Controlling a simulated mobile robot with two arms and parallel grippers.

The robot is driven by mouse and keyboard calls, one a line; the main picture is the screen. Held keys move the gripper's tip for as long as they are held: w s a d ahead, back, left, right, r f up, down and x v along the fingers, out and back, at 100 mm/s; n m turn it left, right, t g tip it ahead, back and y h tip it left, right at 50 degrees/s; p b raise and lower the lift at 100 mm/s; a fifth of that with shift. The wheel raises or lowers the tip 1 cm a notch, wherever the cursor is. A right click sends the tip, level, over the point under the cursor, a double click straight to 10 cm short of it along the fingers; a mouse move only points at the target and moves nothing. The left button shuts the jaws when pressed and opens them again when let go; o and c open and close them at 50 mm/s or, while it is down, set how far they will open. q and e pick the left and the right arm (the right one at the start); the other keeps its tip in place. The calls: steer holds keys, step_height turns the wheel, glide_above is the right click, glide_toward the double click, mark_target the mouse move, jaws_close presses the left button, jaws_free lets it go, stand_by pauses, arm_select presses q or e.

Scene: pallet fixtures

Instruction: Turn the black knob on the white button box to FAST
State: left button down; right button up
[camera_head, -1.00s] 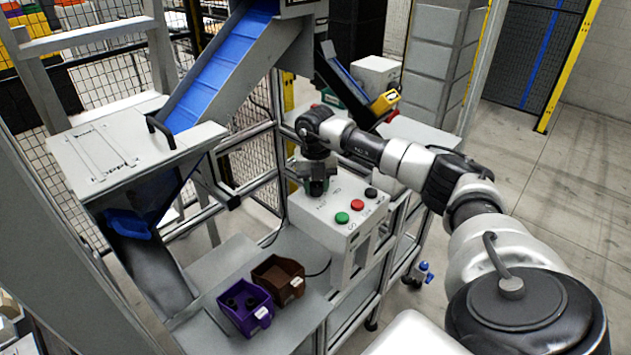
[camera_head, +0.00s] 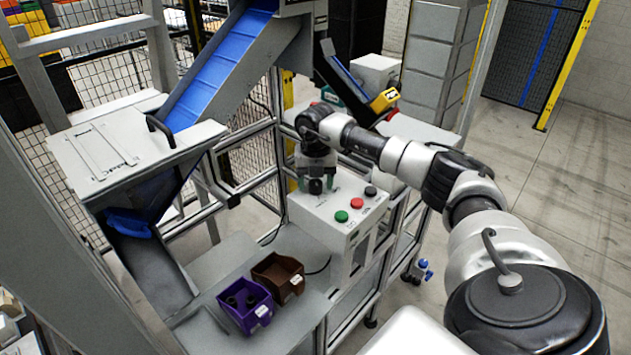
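The white button box (camera_head: 322,207) stands on the grey bench at the middle of the view. A green button (camera_head: 341,216), a red button (camera_head: 356,203) and a black button or knob (camera_head: 370,191) are in a row on its top. My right gripper (camera_head: 315,188) points down over the left rear part of the box top, around a small dark part there. That part is mostly hidden by the gripper, so I cannot tell whether it is the knob or which way it points. The finger gap is too small to judge. My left gripper is not in view.
A purple bin (camera_head: 236,314) with dark parts and a brown bin (camera_head: 272,265) sit on the bench in front of the box. A blue conveyor chute (camera_head: 215,75) and a grey hopper (camera_head: 120,150) stand at left. Open floor (camera_head: 560,185) lies at right.

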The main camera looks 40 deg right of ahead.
mark_target(316, 181)
step_height(316, 181, up, 11)
steer(key=b, duration=0.1)
steer(key=shift+b, duration=0.4)
steer(key=shift+f, duration=0.15)
stand_by(0.5)
